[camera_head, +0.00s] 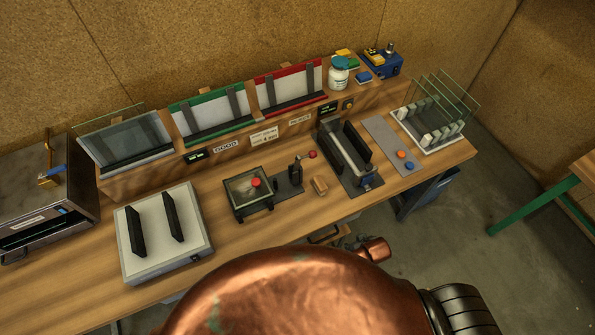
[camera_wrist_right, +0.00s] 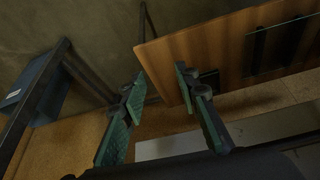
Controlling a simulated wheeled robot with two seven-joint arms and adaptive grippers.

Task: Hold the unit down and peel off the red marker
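The unit (camera_head: 240,207) is a small dark-framed box with a glass top, near the middle of the bench in the head view. A round red marker (camera_head: 256,182) sits on its glass, towards the upper right. Neither gripper shows in the head view, so nothing of mine is seen touching the unit or the marker. My right gripper (camera_wrist_right: 160,81) shows in its wrist view with its green-padded fingers apart and nothing between them. Neither the unit nor the marker can be made out there. My left gripper is not in any view.
A white stand with two black uprights (camera_head: 162,230) is left of the unit. A red-tipped lever (camera_head: 311,155) and a wooden block (camera_head: 320,186) are to its right. A black-walled fixture (camera_head: 346,158) and a glass rack (camera_head: 432,118) stand further right. Bare bench lies in front.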

